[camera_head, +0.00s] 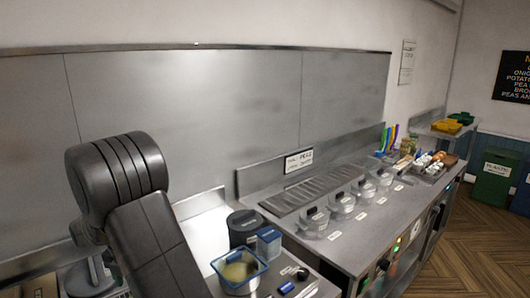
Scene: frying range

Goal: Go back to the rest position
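My arm's dark links rise at the lower left of the head view and cover part of the counter there. My gripper is not in view, so I cannot see whether it holds anything. The task names no object.
A steel counter runs along the wall, with a row of lidded pots (341,203) beside a slotted grille (310,192). Nearer are a dark round container (243,227), a blue-rimmed container (239,270) and small dark items (287,287).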

